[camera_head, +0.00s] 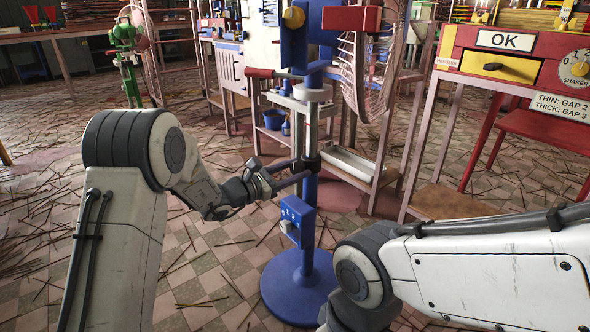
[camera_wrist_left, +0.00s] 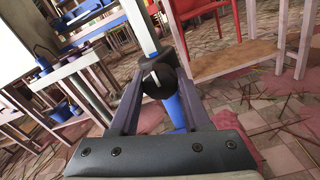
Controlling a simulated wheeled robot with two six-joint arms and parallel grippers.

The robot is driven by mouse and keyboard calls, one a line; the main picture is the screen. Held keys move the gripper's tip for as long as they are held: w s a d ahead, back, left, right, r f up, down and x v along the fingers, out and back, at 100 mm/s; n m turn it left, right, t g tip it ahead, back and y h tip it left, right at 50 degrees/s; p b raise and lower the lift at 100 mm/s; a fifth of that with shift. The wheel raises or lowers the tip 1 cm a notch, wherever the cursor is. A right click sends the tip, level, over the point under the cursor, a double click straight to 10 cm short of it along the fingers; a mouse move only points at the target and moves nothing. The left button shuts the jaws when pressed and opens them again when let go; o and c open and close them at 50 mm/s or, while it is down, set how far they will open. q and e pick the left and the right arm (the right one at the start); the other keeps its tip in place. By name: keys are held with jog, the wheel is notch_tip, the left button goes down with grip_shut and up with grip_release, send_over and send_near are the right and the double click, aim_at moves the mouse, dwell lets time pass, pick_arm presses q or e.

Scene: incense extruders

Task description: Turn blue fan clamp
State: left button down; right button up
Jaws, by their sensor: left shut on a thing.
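The blue fan stands upright in the middle of the head view, with a round blue base (camera_head: 287,290) and a switch box (camera_head: 300,222) on its pole. Its clamp is a black knob (camera_head: 312,163) on the pole, below the silvery upper tube. My left gripper (camera_head: 301,170) reaches it from the left, its fingers shut on the knob. In the left wrist view the black clamp knob (camera_wrist_left: 158,79), with a pale bar across its face, sits between the two fingertips (camera_wrist_left: 157,82). My right arm enters from the right, and its gripper is out of sight.
A white trough (camera_head: 350,166) lies on a low shelf behind the pole. A green fan (camera_head: 128,38) stands at the back left. Thin sticks litter the tiled floor.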

pick_arm(q)
jog(key=shift+r+n+p, duration=0.1)
jog(key=shift+n+p, duration=0.3)
jog(key=shift+p, duration=0.2)
jog(key=n+p, duration=1.4)
jog(key=p, duration=0.3)
jog(key=shift+s, duration=0.1)
jog(key=shift+n+p, duration=1.65)
jog(key=shift+n, duration=0.55)
jog(key=shift+c, duration=1.8)
grip_release()
jog(key=p+v, duration=0.3)
jog(key=v, duration=0.7)
jog(key=shift+s+a, duration=0.15)
jog(key=shift+s, duration=0.05)
